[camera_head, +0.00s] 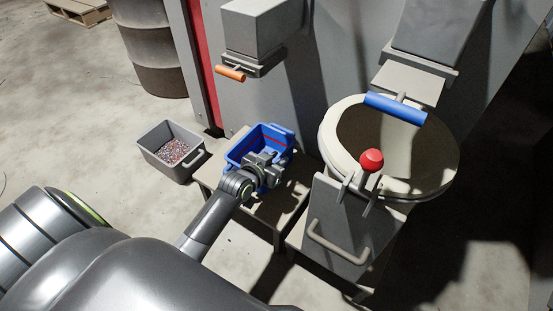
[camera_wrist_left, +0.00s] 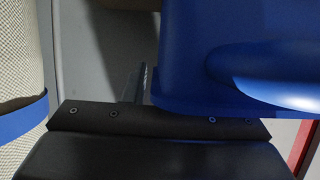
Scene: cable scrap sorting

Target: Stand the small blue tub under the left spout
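The small blue tub (camera_head: 233,153) stands upright on a low grey stand (camera_head: 283,204), below and a little in front of the left spout (camera_head: 253,64). This spout is a grey box with an orange handle (camera_head: 230,73). My left gripper (camera_head: 266,165) is at the tub's near right side and covers part of its wall. In the left wrist view the tub's blue wall (camera_wrist_left: 185,60) fills the upper right, close to the gripper. One thin dark finger shows left of it; the other is hidden, so I cannot tell whether the fingers grip it. My right gripper is out of view.
A grey bin (camera_head: 150,140) of coloured granules stands on the floor left of the stand. Right of the stand are a round pale drum (camera_head: 440,170), a grey box with a red knob (camera_head: 371,160), and a second spout with a blue handle (camera_head: 395,109). A rusty barrel (camera_head: 150,45) stands behind.

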